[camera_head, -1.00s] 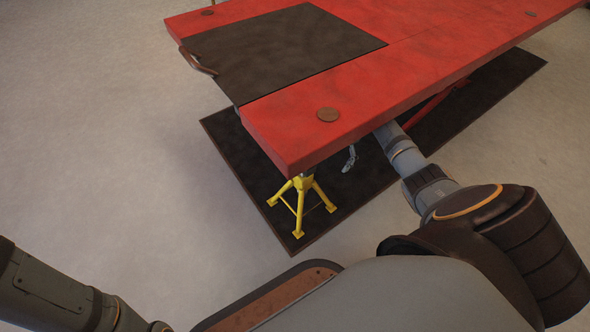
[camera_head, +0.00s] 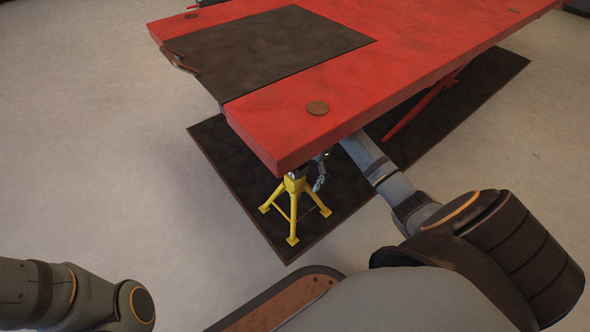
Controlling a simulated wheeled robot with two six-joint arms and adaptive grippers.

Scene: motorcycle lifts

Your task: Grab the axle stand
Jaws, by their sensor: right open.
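The yellow axle stand (camera_head: 294,190) stands upright on the dark floor mat, under the near edge of the red lift. Its splayed legs show, and its top is hidden by the lift. My right arm reaches under the lift from the right. My right gripper (camera_head: 319,174) is partly visible just right of the stand's upper part, with one finger pointing down. It is open, and I cannot tell whether it touches the stand. My left arm comes in at the lower left, and its gripper is out of view.
The red lift platform (camera_head: 360,85) with a dark panel (camera_head: 265,50) overhangs the stand and my right gripper. A dark mat (camera_head: 235,165) lies beneath it. A red strut (camera_head: 425,105) stands under the lift at right. The grey floor at left is clear.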

